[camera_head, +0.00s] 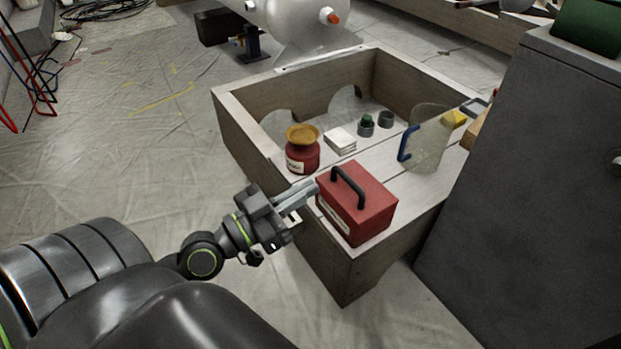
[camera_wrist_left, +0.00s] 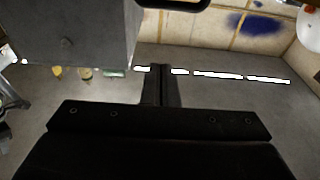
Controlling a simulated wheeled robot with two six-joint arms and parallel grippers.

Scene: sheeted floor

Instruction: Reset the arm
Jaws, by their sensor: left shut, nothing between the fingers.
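My left gripper (camera_head: 303,193) is shut and empty. In the head view its fingers point right, at the near left edge of a wooden crate-like table, close to a red box (camera_head: 360,203) with a black handle. I cannot tell whether the fingertips touch the box. In the left wrist view the closed fingers (camera_wrist_left: 160,72) show at the middle, with a grey surface behind them. My right gripper is not in view.
The wooden table (camera_head: 232,123) holds a red jar (camera_head: 302,157) with a tan top, a white stack (camera_head: 340,140), small dark pots and a clear jug (camera_head: 428,140) with a blue handle. A grey cabinet (camera_head: 545,200) stands right. Sheeted floor (camera_head: 150,150) at left is mostly clear.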

